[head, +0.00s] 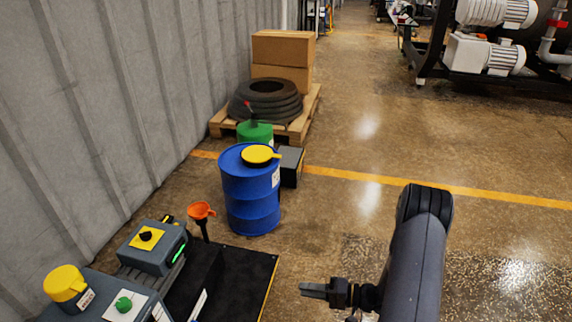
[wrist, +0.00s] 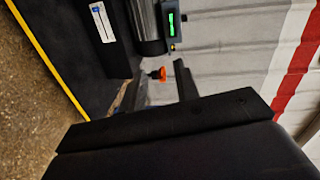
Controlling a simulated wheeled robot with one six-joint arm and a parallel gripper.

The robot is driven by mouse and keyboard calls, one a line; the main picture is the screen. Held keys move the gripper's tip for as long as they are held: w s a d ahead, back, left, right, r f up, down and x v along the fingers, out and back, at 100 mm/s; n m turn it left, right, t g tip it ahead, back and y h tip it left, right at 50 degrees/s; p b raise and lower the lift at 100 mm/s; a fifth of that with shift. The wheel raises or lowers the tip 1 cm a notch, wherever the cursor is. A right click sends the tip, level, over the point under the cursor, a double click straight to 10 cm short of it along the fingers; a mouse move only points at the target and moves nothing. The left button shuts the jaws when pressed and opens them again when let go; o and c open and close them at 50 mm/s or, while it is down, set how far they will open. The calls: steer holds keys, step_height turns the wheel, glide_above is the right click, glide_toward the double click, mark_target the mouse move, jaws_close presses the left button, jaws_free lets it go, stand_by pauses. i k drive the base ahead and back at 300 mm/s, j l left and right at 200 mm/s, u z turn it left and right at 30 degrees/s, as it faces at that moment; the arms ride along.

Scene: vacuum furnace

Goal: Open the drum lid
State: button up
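The blue drum (head: 250,196) stands upright on the floor left of centre in the head view. Its round yellow lid (head: 257,154) lies flat on top, with a small tab sticking out to the right. My gripper (head: 312,290) is in the lower middle of the head view, to the right of and nearer than the drum, well apart from it, pointing left. In the wrist view, the two fingers of my gripper (wrist: 157,76) stand apart with nothing held between them.
A grey control box (head: 152,250) and a black mat are nearer. Floor to the right is clear.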

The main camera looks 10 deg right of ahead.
mark_target(255, 154)
steer(key=i+l+u, duration=0.15)
steer(key=i+l, duration=0.25)
steer(key=i, duration=0.3)
steer(key=i+l+u, duration=0.1)
steer(key=i+l, duration=0.4)
steer(key=i, duration=0.15)
steer(key=i+l+u, duration=0.15)
steer(key=i+l, duration=0.35)
steer(key=i, duration=0.15)
